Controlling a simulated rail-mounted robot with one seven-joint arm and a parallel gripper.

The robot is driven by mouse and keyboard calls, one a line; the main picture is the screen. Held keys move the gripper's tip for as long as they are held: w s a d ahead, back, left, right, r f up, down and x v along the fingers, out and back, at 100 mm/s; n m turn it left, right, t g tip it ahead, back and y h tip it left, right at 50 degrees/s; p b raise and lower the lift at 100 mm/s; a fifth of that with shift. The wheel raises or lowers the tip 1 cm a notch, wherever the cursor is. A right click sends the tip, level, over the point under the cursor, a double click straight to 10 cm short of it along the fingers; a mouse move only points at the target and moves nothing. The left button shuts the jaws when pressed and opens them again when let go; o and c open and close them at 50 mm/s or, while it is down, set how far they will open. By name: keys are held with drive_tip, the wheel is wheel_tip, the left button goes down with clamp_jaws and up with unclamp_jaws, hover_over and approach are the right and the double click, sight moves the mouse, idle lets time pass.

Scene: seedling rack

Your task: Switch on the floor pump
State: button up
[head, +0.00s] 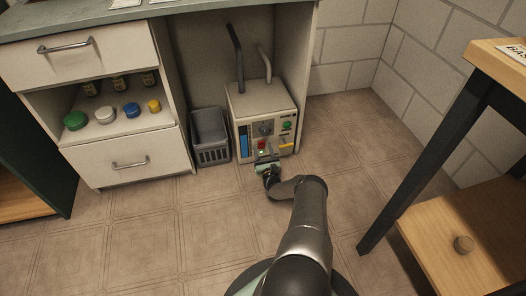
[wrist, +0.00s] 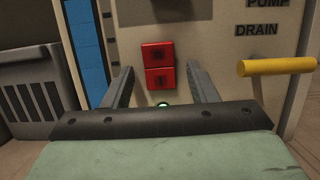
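The floor pump (head: 262,101) is a cream box on the floor under the counter, with pipes rising from its top. Its front has a red two-part switch (wrist: 158,65), marked on both halves; which half is pressed in, I cannot tell. A small green spot (wrist: 163,104) shows just below the switch, partly hidden by my gripper's edge. My gripper (head: 266,157) is low in front of the panel. In the wrist view its fingers are apart, one on each side of the switch, with nothing between them. Whether they touch the panel is unclear.
A yellow drain lever (wrist: 277,67) sticks out right of the switch, and a blue strip (wrist: 86,42) is at left. A grey basket (head: 211,139) stands left of the pump, beside the drawer cabinet (head: 125,153). A wooden table (head: 480,237) is at right. Floor between is clear.

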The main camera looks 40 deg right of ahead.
drive_tip(key=shift+s, duration=0.1)
drive_tip(key=shift+s+a+p, duration=0.1)
drive_tip(key=shift+s+p, duration=0.2)
drive_tip(key=p+v, duration=0.1)
drive_tip(key=v, duration=0.5)
drive_tip(key=shift+s+a+f, duration=0.15)
drive_tip(key=shift+s+f, duration=0.05)
drive_tip(key=shift+s, duration=0.15)
drive_tip(key=shift+w+r, duration=0.1)
